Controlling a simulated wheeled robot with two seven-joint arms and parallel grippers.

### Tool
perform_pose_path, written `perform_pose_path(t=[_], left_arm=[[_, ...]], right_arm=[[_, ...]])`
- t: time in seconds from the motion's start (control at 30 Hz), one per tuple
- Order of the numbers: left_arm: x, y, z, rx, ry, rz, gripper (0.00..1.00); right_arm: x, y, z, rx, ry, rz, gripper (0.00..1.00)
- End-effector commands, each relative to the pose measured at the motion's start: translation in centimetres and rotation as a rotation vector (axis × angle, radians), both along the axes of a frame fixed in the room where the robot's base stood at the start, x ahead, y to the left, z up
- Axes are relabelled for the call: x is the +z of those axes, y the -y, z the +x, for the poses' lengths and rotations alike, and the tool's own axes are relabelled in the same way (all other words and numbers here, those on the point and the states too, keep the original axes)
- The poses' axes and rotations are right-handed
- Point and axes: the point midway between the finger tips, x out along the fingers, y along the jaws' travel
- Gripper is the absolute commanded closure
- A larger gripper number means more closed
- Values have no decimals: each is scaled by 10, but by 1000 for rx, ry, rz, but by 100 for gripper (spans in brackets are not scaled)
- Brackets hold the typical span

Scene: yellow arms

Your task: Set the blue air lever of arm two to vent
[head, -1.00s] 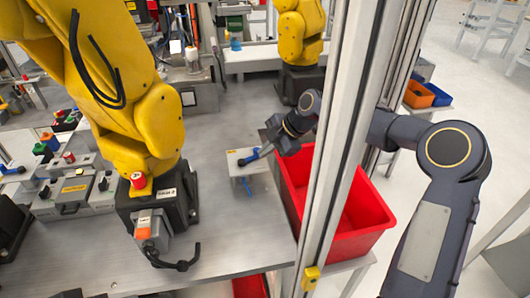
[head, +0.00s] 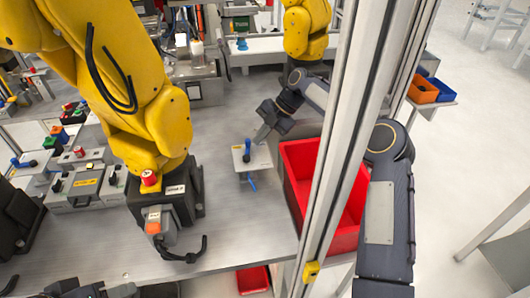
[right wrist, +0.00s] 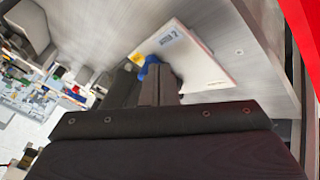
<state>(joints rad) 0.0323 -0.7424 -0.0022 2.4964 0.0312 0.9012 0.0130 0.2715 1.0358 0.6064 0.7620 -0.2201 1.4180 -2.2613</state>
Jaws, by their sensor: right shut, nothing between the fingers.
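The blue air lever (head: 247,150) stands on a small light valve plate (head: 258,164) on the grey bench, right of the near yellow arm. My right gripper (head: 262,134) is shut and empty, just right of and beyond the lever. A small gap seems to separate them in the head view; contact is unclear in the wrist view.
A red bin (head: 300,165) stands right of the plate. An upright metal post (head: 345,150) rises in front of it. The near yellow arm (head: 155,115) and its dark base stand left of the plate. Bare bench (head: 225,225) lies in front.

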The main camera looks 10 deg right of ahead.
Motion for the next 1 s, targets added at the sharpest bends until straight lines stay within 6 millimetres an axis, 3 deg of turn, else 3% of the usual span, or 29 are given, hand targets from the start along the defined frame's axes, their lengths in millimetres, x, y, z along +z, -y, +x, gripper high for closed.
perform_pose_path(t=[0.57,1.0], left_arm=[[-21,0,0,0,0,0,49],[-20,0,0,0,0,0,49]], right_arm=[[-2,-8,-13,-1,0,1,100],[4,-6,-13,-4,2,1,100]])
